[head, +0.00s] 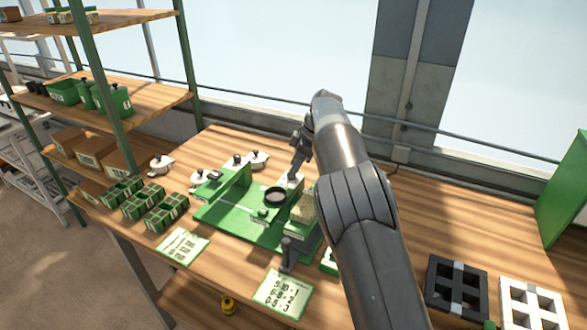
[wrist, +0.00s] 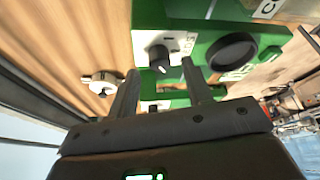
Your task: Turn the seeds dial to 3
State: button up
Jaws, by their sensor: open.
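The seeds dial (wrist: 159,59) is a black knob on a white plate of the green seeder (wrist: 207,22). In the wrist view it lies between and just beyond my gripper's fingertips (wrist: 160,70). The fingers are apart and hold nothing. I cannot tell whether either touches the knob. The lettering beside the knob is too small to read surely, and its pointer setting is unclear. In the head view the seeder (head: 232,219) stands on the bench. My gripper (head: 295,168) reaches down at its far right side, over the white dial plate, and the arm partly blocks that area.
A round black dish (head: 275,196) sits on the seeder close to the gripper. White lidded pots (head: 257,160) stand behind it. Green cell trays (head: 155,204) and a printed card (head: 283,294) are on the bench. Black (head: 456,288) and white trays lie right.

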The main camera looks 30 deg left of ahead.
jog(key=shift+x, duration=0.9)
jog(key=shift+c, duration=0.4)
jog(key=c, duration=0.9)
